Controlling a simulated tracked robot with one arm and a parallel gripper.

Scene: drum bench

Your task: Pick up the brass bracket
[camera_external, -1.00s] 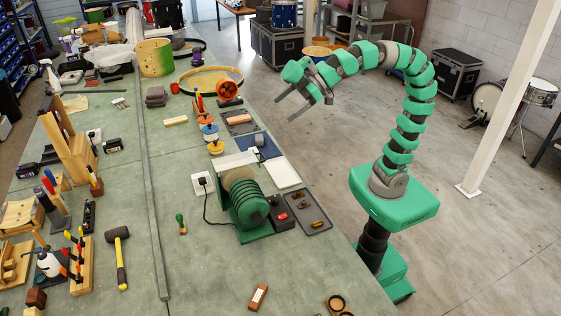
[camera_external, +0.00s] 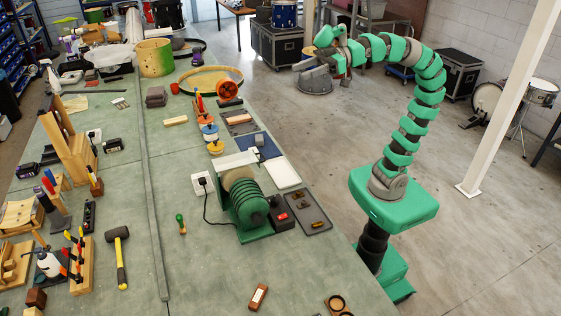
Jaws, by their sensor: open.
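A dark tray (camera_external: 321,228) lies on the bench beside the green coil-wound machine, with small brass-coloured pieces on it. One elongated brass piece (camera_external: 318,224) lies near its front; others lie farther back. They are too small for me to tell which is the brass bracket. My gripper (camera_external: 303,66) is open and appears empty, raised high beyond the bench's right edge. It is well apart from the tray. Its fingers are small and partly hard to make out against the background.
The green machine (camera_external: 246,204) stands just left of the tray, with a black cable running to a white socket box (camera_external: 202,183). A white pad (camera_external: 283,174) and a blue mat (camera_external: 258,147) lie behind the tray. The bench front right is mostly clear.

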